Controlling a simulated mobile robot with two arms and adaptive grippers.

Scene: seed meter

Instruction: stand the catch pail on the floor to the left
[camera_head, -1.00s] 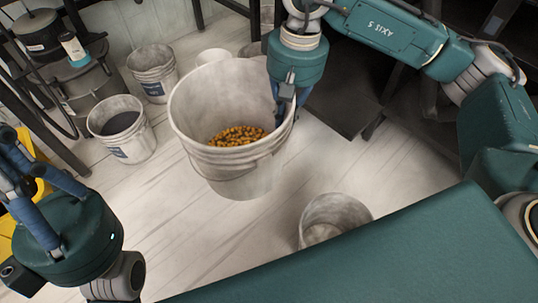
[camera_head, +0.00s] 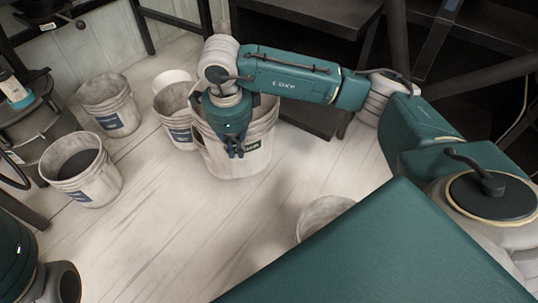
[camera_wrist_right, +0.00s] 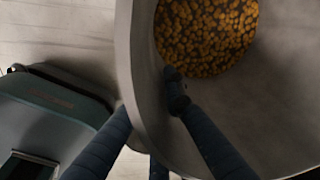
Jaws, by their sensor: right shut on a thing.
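The catch pail (camera_head: 255,165) is a large off-white pail with a green label, standing upright near the middle of the head view. My right gripper (camera_head: 236,150) is in front of it and covers much of it. In the right wrist view, that gripper (camera_wrist_right: 155,105) is shut across the pail wall (camera_wrist_right: 137,60), one finger inside and one outside. Yellow-orange kernels (camera_wrist_right: 205,30) lie in the pail. I cannot tell whether its base touches the floor. Only part of my left arm shows at the lower left; its fingers are out of view.
A blue-labelled pail (camera_head: 180,132) stands close left of the catch pail, a white container (camera_head: 172,77) behind it. Further left are a pail with dark contents (camera_head: 85,182) and another pail (camera_head: 118,115). Another pail (camera_head: 312,220) is partly hidden at front. Pale floor (camera_head: 170,225) is clear at centre left.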

